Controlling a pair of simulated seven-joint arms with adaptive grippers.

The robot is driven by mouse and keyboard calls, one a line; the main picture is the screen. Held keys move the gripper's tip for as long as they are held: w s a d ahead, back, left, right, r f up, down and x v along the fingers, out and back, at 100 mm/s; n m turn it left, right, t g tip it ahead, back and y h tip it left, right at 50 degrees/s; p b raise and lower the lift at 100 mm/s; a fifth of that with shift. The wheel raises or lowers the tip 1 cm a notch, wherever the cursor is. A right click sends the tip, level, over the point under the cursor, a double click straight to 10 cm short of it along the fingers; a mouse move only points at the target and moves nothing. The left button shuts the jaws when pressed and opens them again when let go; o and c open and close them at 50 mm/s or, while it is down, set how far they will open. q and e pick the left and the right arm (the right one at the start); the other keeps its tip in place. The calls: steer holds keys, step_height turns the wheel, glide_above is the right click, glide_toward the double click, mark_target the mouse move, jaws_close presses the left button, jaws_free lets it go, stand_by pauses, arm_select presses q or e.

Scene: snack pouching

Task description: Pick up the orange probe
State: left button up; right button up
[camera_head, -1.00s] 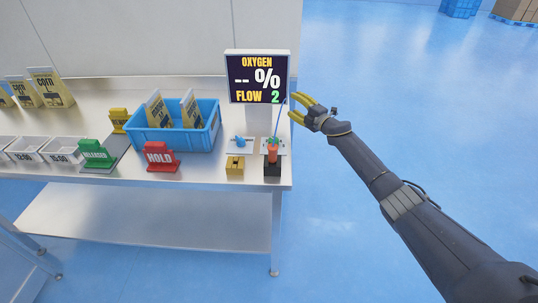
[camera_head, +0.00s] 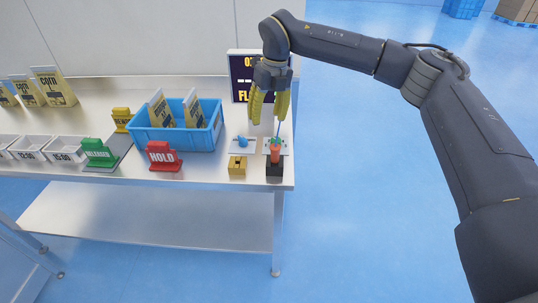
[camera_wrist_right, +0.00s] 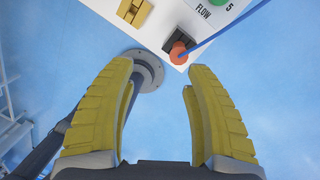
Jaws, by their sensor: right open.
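The orange probe (camera_head: 275,147) stands in a small black holder (camera_head: 275,171) at the table's front right corner, with a blue cable rising from it. It also shows in the right wrist view (camera_wrist_right: 178,53), ahead of and between the spread fingertips but closer to the right finger. My right gripper (camera_head: 268,112) points down with its yellow fingers open and empty, above and behind the probe and apart from it. In the right wrist view, both fingers (camera_wrist_right: 160,78) are spread wide. My left gripper is not in view.
An oxygen display (camera_head: 238,72), partly hidden by my right gripper, stands behind. A yellow block (camera_head: 237,166) and a blue connector (camera_head: 241,142) sit left of the probe. A blue crate (camera_head: 180,142) with packets and a red HOLD sign (camera_head: 163,156) stand further left.

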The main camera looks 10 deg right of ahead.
steer(key=s+d+h, duration=0.1)
steer(key=d, duration=0.1)
glide_above(275, 157)
steer(key=shift+h, duration=0.3)
steer(key=f, duration=0.6)
steer(key=w+f, duration=0.1)
steer(key=f, duration=0.3)
steer(key=shift+d+f, duration=0.1)
steer(key=shift+w+d+f, duration=0.1)
steer(key=shift+f, duration=1.55)
steer(key=shift+w+f, duration=0.1)
steer(key=shift+f, duration=1.5)
steer(key=shift+c, duration=0.5)
jaws_close()
